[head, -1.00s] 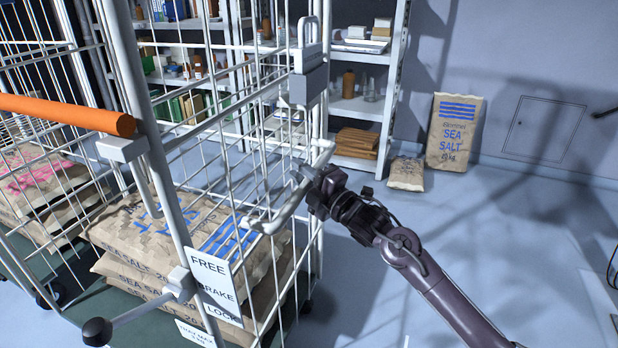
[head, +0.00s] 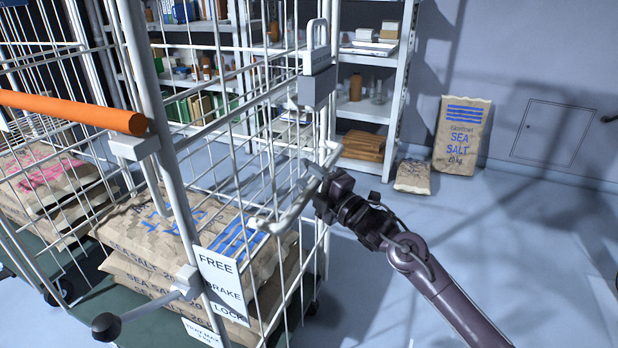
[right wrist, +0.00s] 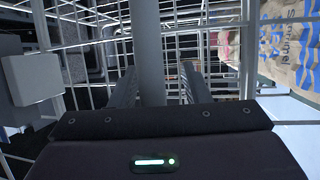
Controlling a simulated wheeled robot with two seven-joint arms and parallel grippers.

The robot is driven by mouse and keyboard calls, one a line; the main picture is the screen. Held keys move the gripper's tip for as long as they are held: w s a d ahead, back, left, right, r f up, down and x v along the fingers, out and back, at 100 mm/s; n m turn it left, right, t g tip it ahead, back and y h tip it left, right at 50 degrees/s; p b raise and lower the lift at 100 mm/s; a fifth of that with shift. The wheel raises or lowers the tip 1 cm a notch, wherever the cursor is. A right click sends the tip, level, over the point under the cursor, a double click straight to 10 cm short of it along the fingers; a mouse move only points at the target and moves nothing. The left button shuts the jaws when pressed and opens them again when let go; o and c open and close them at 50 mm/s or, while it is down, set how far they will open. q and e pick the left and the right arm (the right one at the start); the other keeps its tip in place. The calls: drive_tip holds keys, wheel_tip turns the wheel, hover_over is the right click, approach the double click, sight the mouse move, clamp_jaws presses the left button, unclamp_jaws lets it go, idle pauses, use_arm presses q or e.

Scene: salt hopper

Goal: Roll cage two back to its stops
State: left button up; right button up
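A white wire roll cage (head: 181,190) fills the left half of the head view, with an orange push bar (head: 70,110) across it. Sea salt sacks (head: 170,235) lie stacked on its green base. A brake lever with a black knob (head: 105,327) points down-left beside a FREE/BRAKE/LOCK label (head: 222,283). My right gripper (head: 311,180) is at a bent white side bar (head: 290,212) of the cage. In the right wrist view a bar (right wrist: 148,45) stands between my fingers, with a gap to the right finger. My left gripper is out of view. No number or stops are readable.
A shelf rack (head: 362,109) with bottles and boxes stands behind the cage. A large salt sack (head: 462,140) leans on the wall, with a small sack (head: 413,176) beside it. The floor (head: 560,240) at right is clear. Pink-printed sacks (head: 50,175) show at left.

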drive_tip(key=shift+r, duration=0.2)
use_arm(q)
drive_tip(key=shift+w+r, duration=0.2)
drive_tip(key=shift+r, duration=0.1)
use_arm(e)
drive_tip(key=v, duration=0.8)
drive_tip(key=shift+f, duration=0.2)
